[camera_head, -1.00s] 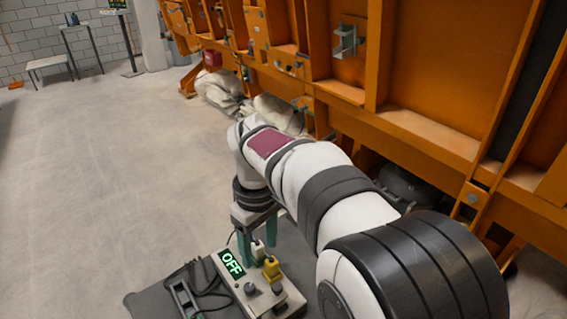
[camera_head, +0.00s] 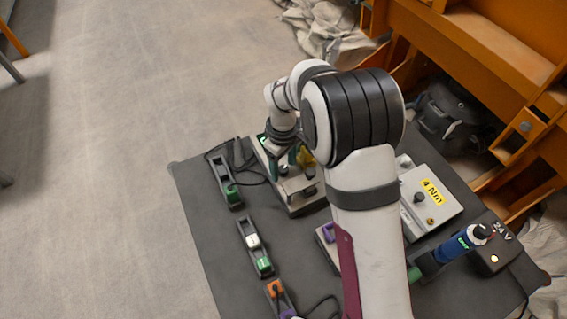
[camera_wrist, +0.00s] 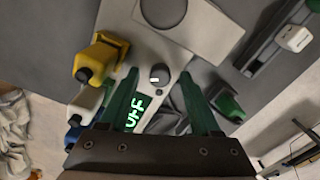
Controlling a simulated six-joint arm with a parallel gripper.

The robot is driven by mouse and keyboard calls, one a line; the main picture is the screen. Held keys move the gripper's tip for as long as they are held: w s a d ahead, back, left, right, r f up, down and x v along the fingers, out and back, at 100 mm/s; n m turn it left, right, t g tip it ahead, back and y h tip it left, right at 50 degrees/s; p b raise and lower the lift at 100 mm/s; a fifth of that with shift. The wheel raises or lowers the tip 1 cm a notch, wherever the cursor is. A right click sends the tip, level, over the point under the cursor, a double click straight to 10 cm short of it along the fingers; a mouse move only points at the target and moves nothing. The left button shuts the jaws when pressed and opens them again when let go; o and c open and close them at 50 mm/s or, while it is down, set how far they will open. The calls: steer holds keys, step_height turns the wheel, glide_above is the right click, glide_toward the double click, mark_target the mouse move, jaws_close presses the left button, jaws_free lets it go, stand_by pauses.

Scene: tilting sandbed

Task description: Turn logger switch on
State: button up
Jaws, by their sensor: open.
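The logger is a pale grey box (camera_head: 296,192) on the dark table, partly hidden by my arm in the head view. In the wrist view its panel (camera_wrist: 205,32) carries a small switch knob (camera_wrist: 160,74) with a light mark, and a large dark round knob (camera_wrist: 163,10). The green lit display (camera_wrist: 134,116) reads OFF, partly covered by a finger. My gripper (camera_wrist: 159,76) has two green fingers, open, one on each side of the small knob; contact is not seen. In the head view my gripper (camera_head: 284,163) is low over the box's far end.
Yellow (camera_wrist: 100,56), white (camera_wrist: 84,100) and blue plugs stand beside the left finger. Holders with green (camera_head: 232,192) and white (camera_head: 253,241) connectors lie left of the box.

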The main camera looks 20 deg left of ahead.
jaws_close()
stand_by(0.5)
steer(key=m, duration=0.5)
steer(key=shift+m, duration=0.4)
steer(key=m, duration=0.6)
steer(key=shift+m, duration=0.3)
jaws_free()
